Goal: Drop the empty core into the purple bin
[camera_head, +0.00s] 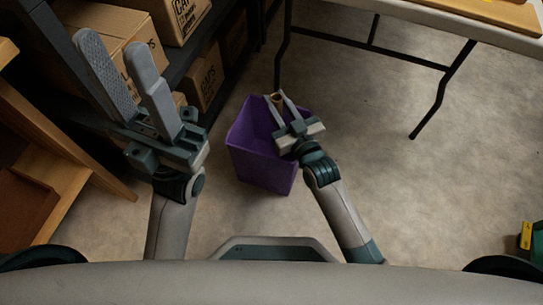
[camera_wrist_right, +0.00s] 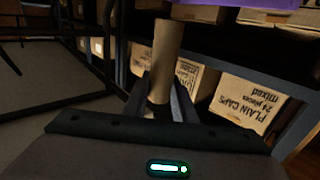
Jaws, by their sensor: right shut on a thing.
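The purple bin (camera_head: 262,165) stands on the concrete floor near the middle of the head view; its far right part is hidden by my right gripper. My right gripper (camera_head: 276,97) is shut on the brown cardboard core (camera_head: 277,99) and shows over the bin's right side in the head view. In the right wrist view, the core (camera_wrist_right: 167,52) stands up between the fingers, with bare cardboard showing, and a strip of the purple bin (camera_wrist_right: 245,3) shows at the top edge. My left gripper (camera_head: 114,42) is open and empty, at the left before the shelf.
A dark shelf rack with cardboard boxes (camera_head: 187,15) runs along the upper left. A wooden unit (camera_head: 62,165) stands at far left. A white table (camera_head: 470,25) with dark legs (camera_head: 440,95) is at upper right.

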